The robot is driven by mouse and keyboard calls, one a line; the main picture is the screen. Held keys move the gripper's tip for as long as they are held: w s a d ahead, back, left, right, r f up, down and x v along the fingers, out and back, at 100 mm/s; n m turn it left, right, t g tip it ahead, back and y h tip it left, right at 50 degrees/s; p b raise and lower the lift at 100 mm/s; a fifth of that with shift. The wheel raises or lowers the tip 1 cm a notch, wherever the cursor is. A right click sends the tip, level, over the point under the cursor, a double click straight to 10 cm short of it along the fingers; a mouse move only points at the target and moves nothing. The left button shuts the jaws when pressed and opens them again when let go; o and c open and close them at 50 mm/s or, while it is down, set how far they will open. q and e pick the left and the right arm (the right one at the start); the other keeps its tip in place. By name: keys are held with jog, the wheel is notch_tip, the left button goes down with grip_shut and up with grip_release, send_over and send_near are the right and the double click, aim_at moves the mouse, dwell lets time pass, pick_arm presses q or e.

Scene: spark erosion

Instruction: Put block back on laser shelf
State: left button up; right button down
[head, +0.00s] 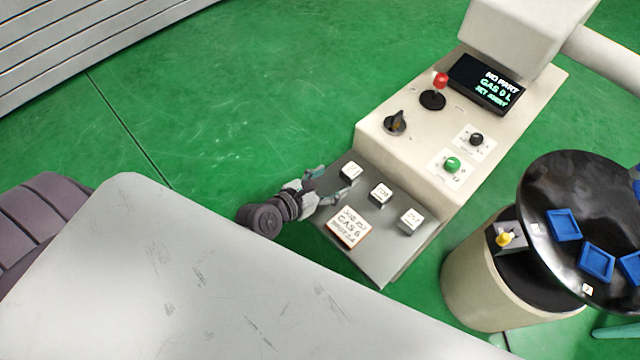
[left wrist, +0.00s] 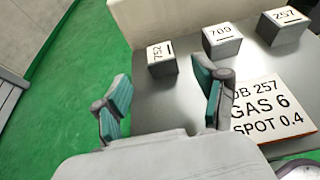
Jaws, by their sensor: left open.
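Three pale blocks stand in a row on the grey metal shelf (head: 385,268) at the front of the cream console. My left gripper (head: 328,185) is open and empty at the shelf's left edge, on the near side of block 752 (head: 351,170). In the left wrist view its two teal-padded fingers (left wrist: 165,95) are apart, with shelf edge and green floor between them. My right gripper does not show.
A job card (head: 347,227) reading 257, GAS 6, SPOT 0.4 lies on the shelf. The console carries a display (head: 486,85), a red-topped lever (head: 440,82), a knob (head: 396,122) and buttons. A round black table (head: 550,190) with blue trays stands right. A grey surface (head: 200,280) fills the lower left.

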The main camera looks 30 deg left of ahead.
pick_arm(q)
jog(key=shift+v, duration=1.85)
jog(key=shift+d, duration=0.1)
